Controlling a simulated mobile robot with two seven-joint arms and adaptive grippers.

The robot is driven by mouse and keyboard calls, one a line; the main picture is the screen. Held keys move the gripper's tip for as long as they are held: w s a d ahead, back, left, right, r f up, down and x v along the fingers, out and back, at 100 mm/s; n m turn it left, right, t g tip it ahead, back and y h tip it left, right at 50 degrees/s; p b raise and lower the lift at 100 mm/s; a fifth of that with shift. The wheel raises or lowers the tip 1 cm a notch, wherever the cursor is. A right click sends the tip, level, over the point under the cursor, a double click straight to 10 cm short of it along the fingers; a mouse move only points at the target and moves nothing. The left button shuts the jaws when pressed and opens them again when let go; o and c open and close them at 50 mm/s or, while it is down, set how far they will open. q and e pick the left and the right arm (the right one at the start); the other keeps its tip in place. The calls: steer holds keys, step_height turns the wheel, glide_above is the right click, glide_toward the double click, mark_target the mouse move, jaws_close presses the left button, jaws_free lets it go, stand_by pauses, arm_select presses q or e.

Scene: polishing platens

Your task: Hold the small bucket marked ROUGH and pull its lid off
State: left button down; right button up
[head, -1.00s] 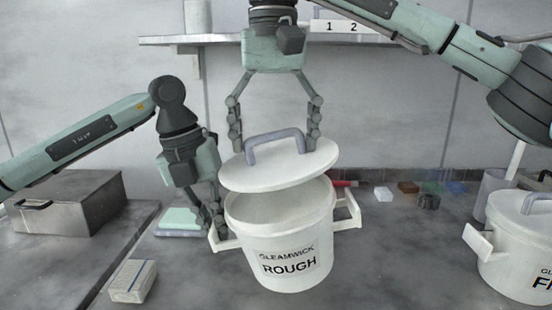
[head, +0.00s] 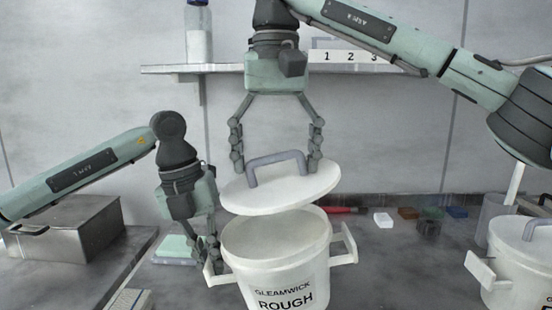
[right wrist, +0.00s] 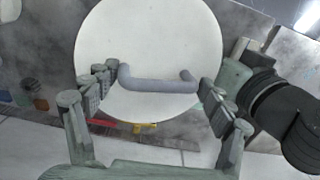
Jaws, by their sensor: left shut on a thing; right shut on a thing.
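The white bucket marked ROUGH (head: 277,275) stands upright in the head view, its top open and its inside partly showing. Its round white lid (head: 290,192) is off the rim, tilted a little above it and over the back of the opening. My right gripper (head: 276,165) is shut on the lid's grey handle (head: 278,158), a finger at each end. The right wrist view shows the lid (right wrist: 150,45) face-on with the handle (right wrist: 160,84) between the fingers. My left gripper (head: 209,256) is shut on the bucket's left side handle (head: 217,277); its fingertips partly cover that handle.
A second white lidded bucket (head: 520,285) stands at the right edge, its label cut off. A steel box (head: 75,238) is at the left. Small coloured blocks (head: 408,213) lie at the back right. A shelf (head: 210,69) with a bottle (head: 199,35) runs above.

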arm_select(q)
steer(key=shift+r+p, duration=1.2)
steer(key=shift+r, duration=0.1)
arm_select(e)
steer(key=shift+r, duration=3.05)
